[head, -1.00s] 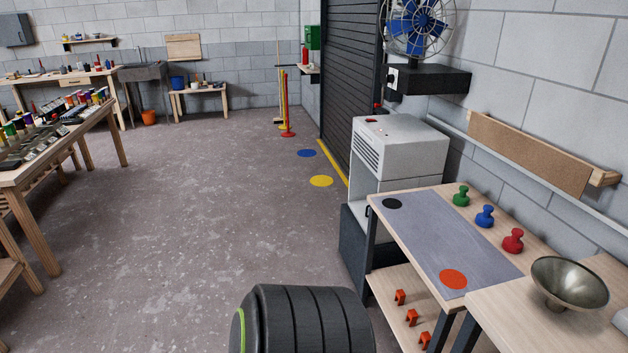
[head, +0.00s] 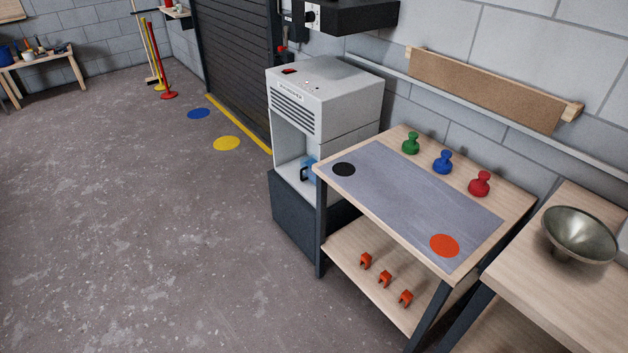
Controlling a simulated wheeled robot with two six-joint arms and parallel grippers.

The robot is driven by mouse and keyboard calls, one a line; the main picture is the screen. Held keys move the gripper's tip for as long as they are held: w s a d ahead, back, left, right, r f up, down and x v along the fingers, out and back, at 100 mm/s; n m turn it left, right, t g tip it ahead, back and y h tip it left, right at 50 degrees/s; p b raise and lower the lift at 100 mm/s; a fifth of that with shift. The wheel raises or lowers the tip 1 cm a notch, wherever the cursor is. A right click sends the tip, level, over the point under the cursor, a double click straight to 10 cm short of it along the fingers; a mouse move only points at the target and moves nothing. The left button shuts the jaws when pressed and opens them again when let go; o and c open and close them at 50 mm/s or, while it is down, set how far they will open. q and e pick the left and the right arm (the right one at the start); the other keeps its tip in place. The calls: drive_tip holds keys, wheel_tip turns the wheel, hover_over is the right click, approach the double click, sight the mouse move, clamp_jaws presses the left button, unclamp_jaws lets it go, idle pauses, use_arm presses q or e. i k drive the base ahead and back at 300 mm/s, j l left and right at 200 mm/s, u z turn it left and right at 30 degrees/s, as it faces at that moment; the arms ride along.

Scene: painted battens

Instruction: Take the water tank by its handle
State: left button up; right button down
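The water tank (head: 311,169) is a small blue piece showing low inside the open bay of a white and grey machine (head: 324,95). A dark handle (head: 303,173) sticks out on its left side. The near table's corner stands close in front, and the rest of the tank is hidden inside the bay. Neither of my grippers shows in the head view.
A wooden table with a grey mat (head: 410,205) stands right of the machine, with green, blue and red knobbed pieces (head: 443,162) on it. Orange clips (head: 384,279) lie on its lower shelf. A metal bowl (head: 580,235) sits at right.

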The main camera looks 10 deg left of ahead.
sight(306, 163)
drive_tip(key=i+j, duration=0.15)
drive_tip(key=j, duration=0.15)
drive_tip(key=i+j, duration=0.1)
drive_tip(key=j, duration=0.25)
drive_tip(key=i+j+u, duration=0.1)
drive_tip(key=j, duration=0.2)
drive_tip(key=i+z, duration=0.2)
drive_tip(key=i, duration=0.35)
drive_tip(key=i+z, duration=0.2)
drive_tip(key=i, duration=0.3)
drive_tip(key=i+j+z, duration=0.15)
drive_tip(key=i, duration=0.35)
